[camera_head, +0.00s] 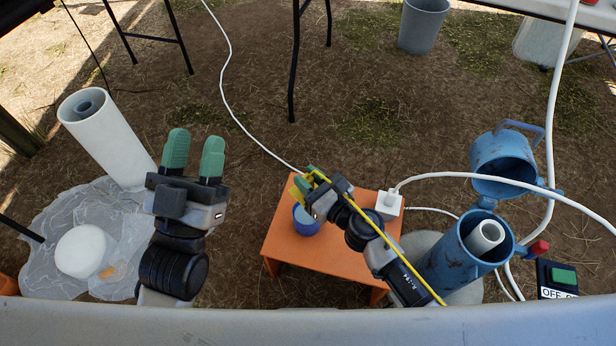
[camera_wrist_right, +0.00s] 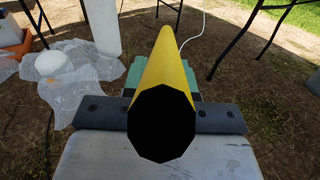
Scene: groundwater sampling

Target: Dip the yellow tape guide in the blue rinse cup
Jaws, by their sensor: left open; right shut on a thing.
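The yellow tape guide (camera_head: 399,256) shows as a long thin yellow strip running from my right gripper back along my right arm. In the right wrist view it is a yellow tapering shape (camera_wrist_right: 170,68) with a dark near end. My right gripper (camera_head: 308,182) is shut on it, with yellow also showing at the fingers. The blue rinse cup (camera_head: 306,224) stands on a small orange table (camera_head: 283,246), partly hidden by that gripper, which appears over or beside its rim; the height is unclear. My left gripper (camera_head: 192,158) is open and empty, left of the table.
A white box (camera_head: 389,205) with a cable sits on the orange table. To the right stand a blue well casing (camera_head: 455,262) with a white pipe inside, its blue cap (camera_head: 503,162) and a green-button switch box (camera_head: 562,277). A white tube (camera_head: 108,142) stands left by plastic sheeting (camera_head: 50,205).

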